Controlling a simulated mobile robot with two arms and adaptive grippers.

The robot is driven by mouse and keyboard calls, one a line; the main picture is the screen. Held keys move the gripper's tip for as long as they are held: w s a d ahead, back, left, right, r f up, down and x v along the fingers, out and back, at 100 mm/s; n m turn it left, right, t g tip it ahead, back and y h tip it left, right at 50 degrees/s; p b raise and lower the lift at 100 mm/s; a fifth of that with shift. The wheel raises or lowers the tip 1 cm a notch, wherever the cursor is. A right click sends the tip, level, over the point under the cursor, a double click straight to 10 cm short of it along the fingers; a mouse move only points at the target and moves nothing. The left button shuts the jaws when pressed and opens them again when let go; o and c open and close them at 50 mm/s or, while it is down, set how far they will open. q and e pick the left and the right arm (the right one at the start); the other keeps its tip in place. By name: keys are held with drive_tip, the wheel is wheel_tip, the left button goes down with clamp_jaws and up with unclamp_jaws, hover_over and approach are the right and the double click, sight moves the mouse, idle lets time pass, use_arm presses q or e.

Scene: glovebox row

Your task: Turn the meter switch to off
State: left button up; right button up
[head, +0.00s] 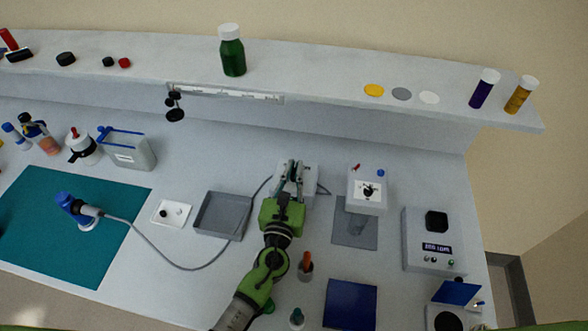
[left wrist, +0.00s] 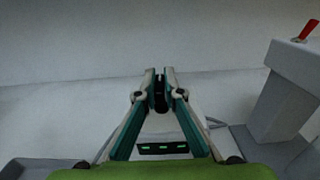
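The meter (head: 311,184) is a pale box at the back middle of the bench, with a cable at its sides. My left gripper (head: 292,166) reaches over it and hides most of its front. In the left wrist view a dark display with green marks (left wrist: 162,148) shows between the fingers. The black switch (left wrist: 160,93) stands between the fingertips of my left gripper (left wrist: 160,80), which look closed on its two sides. Which way the switch points cannot be made out. My right gripper is not in view.
A white box with a dial (head: 368,204) stands close to the right of the meter; its side also shows in the left wrist view (left wrist: 290,85). A grey tray (head: 221,233) lies to the left. A screwdriver in a holder (head: 306,268) and a blue pad (head: 351,304) lie in front.

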use_arm(q)
drive_tip(key=o, duration=0.4)
drive_tip(key=s+a, duration=0.2)
drive_tip(key=s, duration=0.9)
drive_tip(key=shift+s+a, duration=0.2)
drive_tip(key=shift+s, duration=0.2)
